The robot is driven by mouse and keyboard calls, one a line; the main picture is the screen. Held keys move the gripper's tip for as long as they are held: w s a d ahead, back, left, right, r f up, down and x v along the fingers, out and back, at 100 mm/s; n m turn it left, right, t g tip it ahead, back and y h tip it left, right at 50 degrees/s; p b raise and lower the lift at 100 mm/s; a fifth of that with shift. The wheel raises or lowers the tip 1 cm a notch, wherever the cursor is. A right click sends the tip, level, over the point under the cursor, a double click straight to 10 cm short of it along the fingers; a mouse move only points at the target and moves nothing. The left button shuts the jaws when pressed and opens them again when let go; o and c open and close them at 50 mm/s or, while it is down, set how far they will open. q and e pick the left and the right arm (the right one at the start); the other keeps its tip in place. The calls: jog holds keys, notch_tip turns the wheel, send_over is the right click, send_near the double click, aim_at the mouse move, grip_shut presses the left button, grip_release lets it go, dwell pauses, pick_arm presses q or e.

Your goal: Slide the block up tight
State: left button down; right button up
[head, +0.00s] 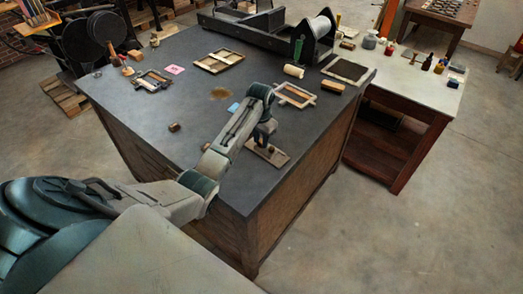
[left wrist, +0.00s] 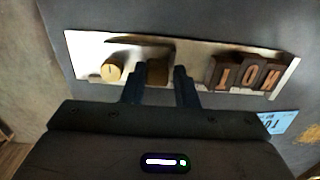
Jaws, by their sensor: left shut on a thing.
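The composing stick, a pale metal tray (left wrist: 88,50), lies on the dark bench; it also shows in the head view (head: 279,158). A sliding block (left wrist: 158,74), brownish, sits in it between the fingers of my left gripper (left wrist: 159,75). That gripper is shut on the block. Several wooden letter blocks (left wrist: 245,74) stand in a row at the tray's right end in the left wrist view. A gap shows between my right-hand finger and the letters. A round brass knob (left wrist: 111,72) is left of the fingers. In the head view my left gripper (head: 265,146) reaches down onto the tray, partly hiding it.
A light blue card (left wrist: 280,122) lies beside the tray. On the dark bench (head: 200,135) are wooden frames (head: 295,95), a pale roller (head: 294,71), a small brown block (head: 174,127) and a black press (head: 270,35). The bench's front corner is clear.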

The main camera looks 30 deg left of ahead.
aim_at(261, 139)
pick_arm(q)
jog(key=shift+a, duration=0.2)
jog(key=shift+w, duration=0.15)
jog(key=c, duration=1.2)
grip_release()
jog(key=shift+c, duration=0.2)
jog(key=shift+w, duration=0.1)
jog(key=shift+r, duration=0.3)
notch_tip(261, 139, up, 6)
jog(key=b, duration=0.2)
jog(key=shift+r+b, duration=0.2)
jog(key=shift+b, duration=0.15)
notch_tip(261, 139, up, 4)
jog(key=p, duration=0.2)
jog(key=shift+f+p, duration=0.15)
jog(key=shift+p, duration=0.2)
pick_arm(e)
jog(key=shift+w+d+f, duration=0.1)
jog(key=shift+w, duration=0.4)
